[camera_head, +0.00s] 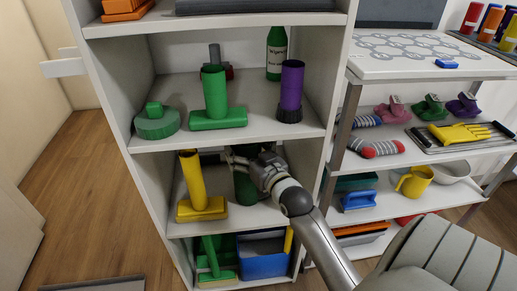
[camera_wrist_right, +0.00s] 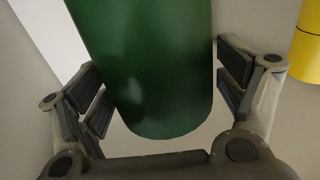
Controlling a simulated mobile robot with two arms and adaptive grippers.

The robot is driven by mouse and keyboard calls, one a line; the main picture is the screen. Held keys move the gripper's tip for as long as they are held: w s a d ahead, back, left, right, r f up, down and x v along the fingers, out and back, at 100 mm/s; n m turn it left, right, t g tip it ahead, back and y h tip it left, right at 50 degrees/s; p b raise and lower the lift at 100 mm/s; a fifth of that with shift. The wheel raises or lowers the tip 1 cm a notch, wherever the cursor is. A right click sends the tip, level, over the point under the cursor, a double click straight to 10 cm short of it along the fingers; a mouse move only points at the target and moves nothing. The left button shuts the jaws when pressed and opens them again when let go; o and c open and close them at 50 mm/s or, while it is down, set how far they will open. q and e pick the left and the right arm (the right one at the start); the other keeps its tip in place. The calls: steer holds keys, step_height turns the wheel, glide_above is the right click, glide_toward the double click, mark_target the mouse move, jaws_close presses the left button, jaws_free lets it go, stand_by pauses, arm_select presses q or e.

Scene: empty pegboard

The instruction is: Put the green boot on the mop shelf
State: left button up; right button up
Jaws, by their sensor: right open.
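A dark green, rounded object (camera_head: 245,187), possibly the green boot, stands on the middle shelf of the white shelf unit, right of a yellow mop head (camera_head: 202,206). My right gripper (camera_head: 243,158) is at its upper part. In the right wrist view the dark green object (camera_wrist_right: 155,75) lies between the spread fingers of my right gripper (camera_wrist_right: 160,95), with a narrow gap at the right finger. Its full shape is partly hidden by the gripper. My left gripper is not in view.
A green round brush (camera_head: 157,122) and a green bottle (camera_head: 277,52) stand on the upper shelf. A blue bin (camera_head: 263,264) is below. A rack at right holds small green (camera_head: 430,107) and purple items and a yellow mug (camera_head: 414,182).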

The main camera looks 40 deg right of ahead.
steer(key=s+a+p, duration=0.1)
steer(key=s+a, duration=0.1)
steer(key=s, duration=0.8)
steer(key=s+a+f+n+g+y, duration=0.25)
steer(key=s+a+f+g, duration=0.35)
steer(key=a+f+g, duration=0.5)
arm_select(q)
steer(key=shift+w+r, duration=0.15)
arm_select(e)
steer(key=s+a+f+n+g, duration=0.1)
steer(key=s+a+f+g, duration=0.2)
steer(key=s+f, duration=0.4)
steer(key=s, duration=0.4)
steer(key=shift+s+a+f, duration=0.3)
steer(key=shift+a+f, duration=0.1)
